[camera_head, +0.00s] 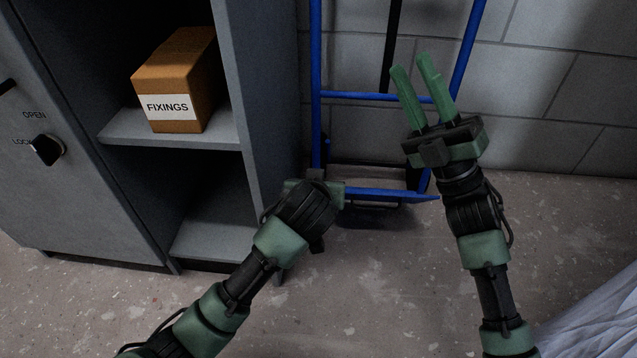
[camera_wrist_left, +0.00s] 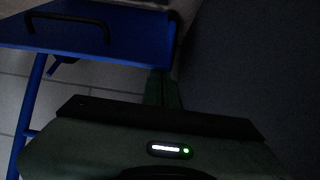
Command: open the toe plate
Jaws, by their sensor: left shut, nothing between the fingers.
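The blue hand truck (camera_head: 316,60) stands against the block wall. Its toe plate (camera_head: 385,194) shows in the head view as a narrow blue strip low between the rails, partly hidden by my left wrist. In the left wrist view the blue plate (camera_wrist_left: 125,38) fills the upper left, with a black handle (camera_wrist_left: 70,22) on it. My left gripper (camera_wrist_left: 163,78) is shut and empty, its fingers by the plate's edge; I cannot tell if they touch. In the head view its fingers are hidden. My right gripper (camera_head: 412,64) is open and empty, raised in front of the truck's right rail.
A grey locker (camera_head: 60,180) with a black knob (camera_head: 47,150) stands at the left. Its open shelf (camera_head: 205,130) holds a FIXINGS box (camera_head: 180,65). The locker's side is close to my left wrist. A pale sheet (camera_head: 600,310) lies at the lower right. The floor (camera_head: 385,290) between my arms is clear.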

